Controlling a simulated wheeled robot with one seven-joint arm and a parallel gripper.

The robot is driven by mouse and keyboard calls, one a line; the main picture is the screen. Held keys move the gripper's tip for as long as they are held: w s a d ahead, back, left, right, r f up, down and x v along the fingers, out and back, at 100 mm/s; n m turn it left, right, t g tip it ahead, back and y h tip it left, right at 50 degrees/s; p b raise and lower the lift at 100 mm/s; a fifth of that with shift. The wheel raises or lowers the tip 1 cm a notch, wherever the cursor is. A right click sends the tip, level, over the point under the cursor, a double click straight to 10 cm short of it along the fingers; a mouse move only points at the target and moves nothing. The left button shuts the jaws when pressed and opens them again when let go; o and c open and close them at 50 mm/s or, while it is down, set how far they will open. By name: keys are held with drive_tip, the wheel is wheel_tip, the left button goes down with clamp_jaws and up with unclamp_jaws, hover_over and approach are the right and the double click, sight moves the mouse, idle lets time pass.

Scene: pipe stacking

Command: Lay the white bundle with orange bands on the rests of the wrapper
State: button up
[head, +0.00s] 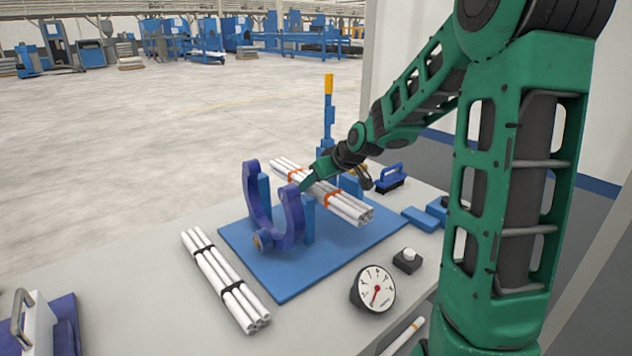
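The white bundle with orange bands (347,206) lies slantwise beside the purple ring of the wrapper (291,216), above the wrapper's blue base plate (350,245). Blue upright rests stand by the ring, one in front of the bundle (308,217) and one at the ring's left part (264,197). Whether the bundle touches them, I cannot tell. My gripper (335,185) is over the middle of the bundle, with a green fingertip on its left side and a dark finger on its right. Whether the fingers grip it is not clear.
A white bundle with black bands (222,280) lies on the table left of the plate. A dial gauge (373,289), a black button box (407,260) and a blue-handled block (391,178) stand to the right. A blue post with yellow top (328,115) rises behind.

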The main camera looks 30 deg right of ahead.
sight(333, 191)
drive_tip(key=shift+f, duration=0.15)
drive_tip(key=o, duration=1.5)
drive_tip(key=shift+a+f, duration=0.1)
drive_tip(key=shift+a, duration=0.05)
drive_tip(key=shift+s+a+f, duration=0.1)
drive_tip(key=shift+a, duration=0.1)
drive_tip(key=v, duration=1.1)
drive_tip(key=shift+w+d, duration=0.2)
drive_tip(key=shift+d, duration=0.2)
drive_tip(key=s+f+m+g, duration=0.2)
drive_tip(key=s+m+g, duration=0.1)
drive_tip(key=s, duration=0.8)
drive_tip(key=s+f+m+g+h, duration=0.1)
drive_tip(key=s+f+m+g, duration=0.1)
drive_tip(key=s, duration=1)
drive_tip(key=s+f+m+g, duration=0.3)
drive_tip(key=s+f+g, duration=0.1)
drive_tip(key=s, duration=0.7)
drive_tip(key=shift+s+f+m+h, duration=0.2)
drive_tip(key=shift+m+h, duration=0.1)
